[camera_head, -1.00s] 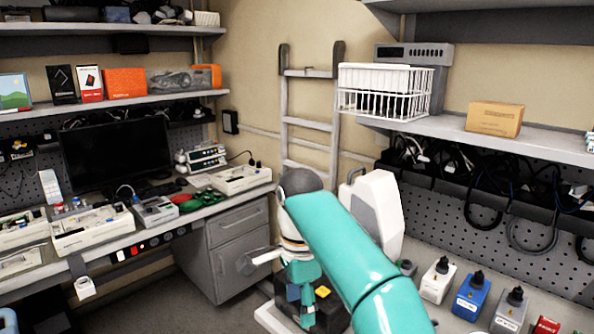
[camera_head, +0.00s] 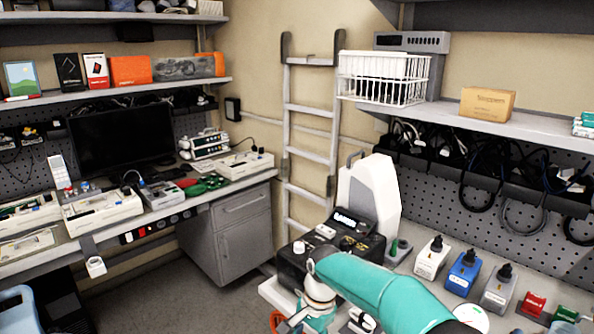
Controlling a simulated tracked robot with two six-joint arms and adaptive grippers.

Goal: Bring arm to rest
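My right arm (camera_head: 385,292) comes in from the lower right as a teal link and bends down at a white and dark joint near the bottom middle. Its gripper is not visible; the wrist runs down to the bottom edge of the picture. The arm passes in front of the right-hand bench and a black device (camera_head: 332,255) with a small display. My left arm and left gripper are not in view.
A white, rounded-top device (camera_head: 368,200) stands behind the black one. White (camera_head: 432,259), blue (camera_head: 463,272) and grey (camera_head: 498,288) units line the right bench. A left bench holds a monitor (camera_head: 118,138) and trays. The floor (camera_head: 185,300) between is clear.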

